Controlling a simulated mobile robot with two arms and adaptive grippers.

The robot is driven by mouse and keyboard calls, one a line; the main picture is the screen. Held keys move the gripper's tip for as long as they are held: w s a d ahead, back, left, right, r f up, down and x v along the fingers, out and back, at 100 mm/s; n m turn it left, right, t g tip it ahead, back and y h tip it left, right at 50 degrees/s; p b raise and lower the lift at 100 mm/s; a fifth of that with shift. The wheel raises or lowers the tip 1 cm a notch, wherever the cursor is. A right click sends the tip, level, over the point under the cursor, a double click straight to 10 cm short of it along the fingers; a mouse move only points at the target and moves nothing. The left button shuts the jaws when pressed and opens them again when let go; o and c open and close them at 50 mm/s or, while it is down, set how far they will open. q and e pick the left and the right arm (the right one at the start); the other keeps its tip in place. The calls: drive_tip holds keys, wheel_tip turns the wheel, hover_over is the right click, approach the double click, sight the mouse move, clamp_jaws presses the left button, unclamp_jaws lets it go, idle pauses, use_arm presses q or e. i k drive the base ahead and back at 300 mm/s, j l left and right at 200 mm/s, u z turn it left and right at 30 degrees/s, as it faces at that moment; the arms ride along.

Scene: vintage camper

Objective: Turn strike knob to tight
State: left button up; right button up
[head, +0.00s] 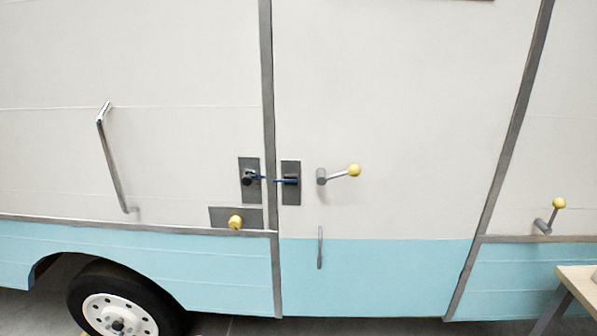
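The camper's door (375,110) is closed in the middle of the head view. A yellow round knob (235,222) sits on a dark grey plate (217,215) just left of the door frame; it looks like the strike knob. Its markings are too small to read. Above it, a dark plate with a black fitting (248,177) faces a second dark plate (291,184) on the door. Neither of my grippers shows, so both are away from the knob in this view.
A lever with a yellow ball (354,170) sticks out from the door, and a similar lever (558,203) is at far right. A grab bar (115,165) is at left, a thin handle (320,247) below the lever. A wooden table (578,275) intrudes at lower right.

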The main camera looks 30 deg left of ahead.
sight(234, 223)
drive_tip(key=u, duration=1.45)
